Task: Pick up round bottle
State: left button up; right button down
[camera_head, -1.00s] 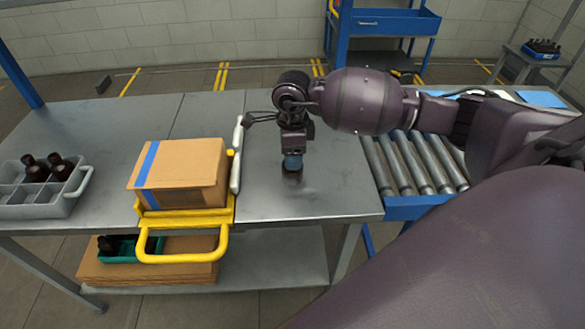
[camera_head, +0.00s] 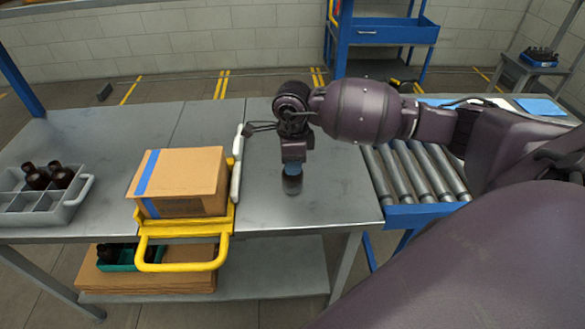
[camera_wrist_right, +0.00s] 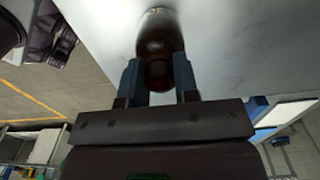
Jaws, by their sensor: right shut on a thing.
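My right gripper (camera_head: 292,172) points down over the table to the right of the cardboard box. It is shut on a dark amber bottle (camera_head: 292,186), the round bottle, whose lower part shows just under the blue fingers. In the right wrist view the bottle (camera_wrist_right: 155,45) sits between the two fingers (camera_wrist_right: 158,78), glossy brown with a rounded body. Whether its base touches the table is hard to tell. My left gripper is not in view.
A cardboard box (camera_head: 185,175) stands in a yellow-handled carrier (camera_head: 180,266) left of the bottle. A grey crate (camera_head: 75,200) holding dark bottles is at far left. A roller conveyor (camera_head: 410,175) adjoins the table (camera_head: 330,200) on the right. The table around the bottle is clear.

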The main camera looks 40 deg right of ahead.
notch_tip(320, 180, up, 20)
dwell(0.5)
dwell(0.6)
